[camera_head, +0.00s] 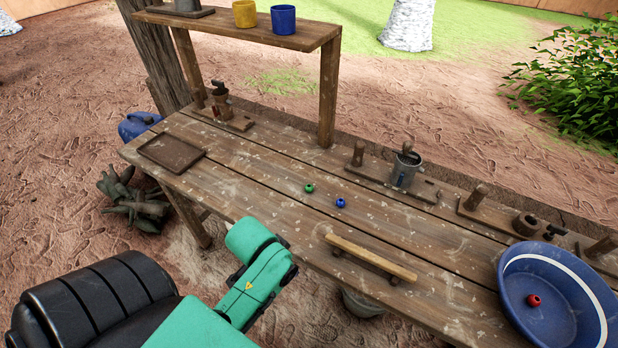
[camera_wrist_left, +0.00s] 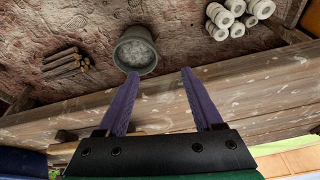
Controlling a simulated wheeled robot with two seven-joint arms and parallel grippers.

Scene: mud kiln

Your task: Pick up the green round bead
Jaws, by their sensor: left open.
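The green round bead (camera_head: 309,188) lies on the wooden table (camera_head: 240,180), near its middle in the head view. A blue bead (camera_head: 340,203) lies just to its right, apart from it. My left arm comes in from the lower left, and its hand is at the table's front edge, short of the green bead. In the left wrist view my left gripper (camera_wrist_left: 155,95) is open, with nothing between its two purple fingers. The green bead does not show in the wrist view. My right gripper is not in view.
A wooden bar (camera_head: 370,256) lies near the front edge. A blue basin (camera_head: 560,300) with a red bead (camera_head: 534,300) stands at right. A shallow tray (camera_head: 171,153) sits at left. A raised shelf (camera_head: 230,22) holds a yellow cup (camera_head: 245,13) and a blue cup (camera_head: 283,19).

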